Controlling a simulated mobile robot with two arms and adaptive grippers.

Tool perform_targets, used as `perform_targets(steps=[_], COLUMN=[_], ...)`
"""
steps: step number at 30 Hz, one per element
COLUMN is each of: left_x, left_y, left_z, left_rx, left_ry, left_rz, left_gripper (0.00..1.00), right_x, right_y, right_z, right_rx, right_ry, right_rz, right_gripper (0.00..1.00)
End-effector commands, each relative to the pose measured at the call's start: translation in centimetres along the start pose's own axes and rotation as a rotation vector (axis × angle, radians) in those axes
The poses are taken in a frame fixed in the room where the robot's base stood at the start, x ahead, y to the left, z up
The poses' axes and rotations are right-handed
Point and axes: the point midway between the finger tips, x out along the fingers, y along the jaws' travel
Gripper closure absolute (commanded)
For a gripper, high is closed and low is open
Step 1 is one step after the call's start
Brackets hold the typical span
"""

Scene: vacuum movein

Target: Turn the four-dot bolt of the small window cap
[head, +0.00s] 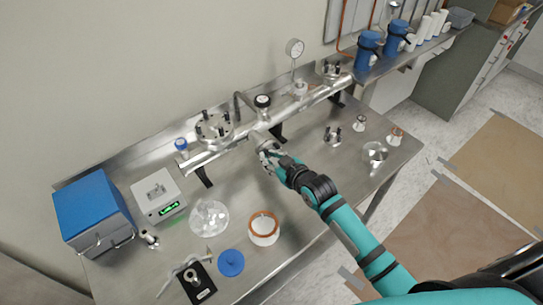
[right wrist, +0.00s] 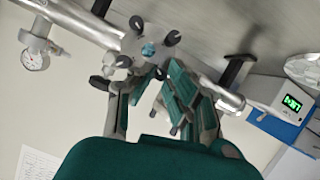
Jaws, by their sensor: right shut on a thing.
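The small window cap (right wrist: 133,45) is a metal flange on the front of the steel pipe, with several dark bolt heads around a teal centre, in the right wrist view. Dot marks are too small to read, so I cannot tell which bolt has four. My right gripper (head: 268,157) reaches the pipe's front side in the head view and largely hides the cap there. In the right wrist view its fingers (right wrist: 145,80) are shut at the cap's near edge on a bolt (right wrist: 162,73); the contact is partly hidden. My left gripper is not in view.
The steel pipe (head: 237,140) runs along the bench (head: 310,190). A large flange (head: 213,127) with upright bolts and a gauge (head: 294,48) stand along it. A copper-rimmed ring (head: 263,228), blue disc (head: 230,262), clear dish (head: 209,217) and blue box (head: 92,210) lie in front and left.

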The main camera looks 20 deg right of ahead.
Motion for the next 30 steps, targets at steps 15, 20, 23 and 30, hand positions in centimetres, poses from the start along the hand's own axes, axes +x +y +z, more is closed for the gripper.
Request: perform_targets(steps=[15,20,23,30], left_x=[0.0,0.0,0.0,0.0], left_y=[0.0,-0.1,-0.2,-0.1], left_z=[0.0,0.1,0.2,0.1], left_rx=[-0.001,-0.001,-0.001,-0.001], left_ry=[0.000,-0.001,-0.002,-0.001], left_rz=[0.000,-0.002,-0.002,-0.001], left_gripper=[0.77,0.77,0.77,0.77], right_x=[0.0,0.0,-0.5,-4.6], right_y=[-0.1,-0.1,0.0,-0.1], right_z=[0.1,0.1,0.1,0.2], right_rx=[0.002,0.001,0.001,0.000], right_ry=[-0.003,-0.002,-0.001,-0.003], right_rz=[-0.002,-0.001,-0.001,-0.002], right_gripper=[0.77,0.77,0.77,0.77])
